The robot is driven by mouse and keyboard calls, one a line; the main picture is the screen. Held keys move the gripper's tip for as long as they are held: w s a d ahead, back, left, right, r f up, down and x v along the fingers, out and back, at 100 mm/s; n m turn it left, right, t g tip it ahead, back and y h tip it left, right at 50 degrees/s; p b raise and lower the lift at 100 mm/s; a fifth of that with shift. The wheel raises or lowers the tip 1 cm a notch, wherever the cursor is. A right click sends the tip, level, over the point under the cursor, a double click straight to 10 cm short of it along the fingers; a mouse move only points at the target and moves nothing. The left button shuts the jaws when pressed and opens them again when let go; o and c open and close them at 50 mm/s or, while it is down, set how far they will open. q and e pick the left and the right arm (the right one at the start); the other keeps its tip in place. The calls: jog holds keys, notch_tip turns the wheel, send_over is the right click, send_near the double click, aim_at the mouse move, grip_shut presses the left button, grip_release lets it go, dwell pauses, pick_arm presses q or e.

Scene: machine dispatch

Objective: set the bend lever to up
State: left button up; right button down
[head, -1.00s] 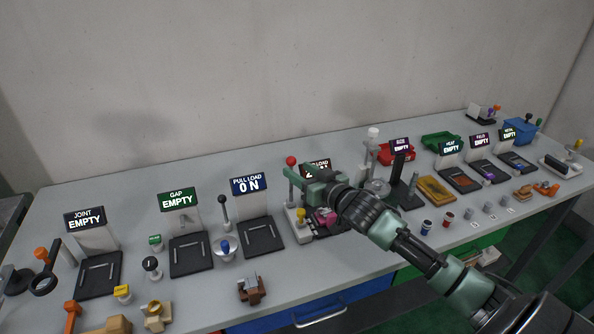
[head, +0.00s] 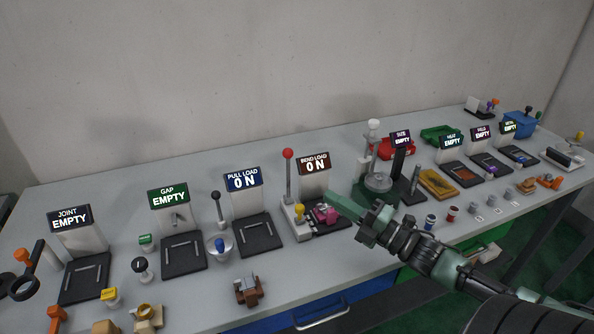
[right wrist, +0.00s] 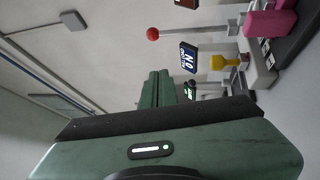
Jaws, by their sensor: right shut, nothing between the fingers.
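The bend lever is a grey rod with a red ball knob (head: 288,154), standing about upright on a light base left of the BEND LOAD display (head: 314,163), which reads 0 N. The red knob also shows in the right wrist view (right wrist: 152,34), out to the side of the fingers. My right gripper (head: 332,197) is shut and empty. Its tip is to the right of the lever and lower than the knob, apart from it, near the pink block (head: 326,213) on the bend station. My left gripper is not in view.
The pull load station, with a black-knobbed lever (head: 216,196), is to the left. The bench front edge is near.

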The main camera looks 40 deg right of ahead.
aim_at(288, 178)
jog(key=shift+n, duration=0.6)
jog(key=p+x, duration=0.1)
jog(key=x, duration=0.5)
jog(key=p+x, duration=0.1)
jog(key=x, duration=0.3)
jog(key=shift+a+r+p, duration=0.1)
jog(key=shift+r+p, duration=0.2)
jog(key=shift+r, duration=0.1)
jog(key=w, duration=0.1)
jog(key=w+d, duration=0.1)
jog(key=shift+w+d+r+p, duration=0.2)
jog(key=shift+w+d+p, duration=0.1)
jog(key=shift+w+p, duration=0.1)
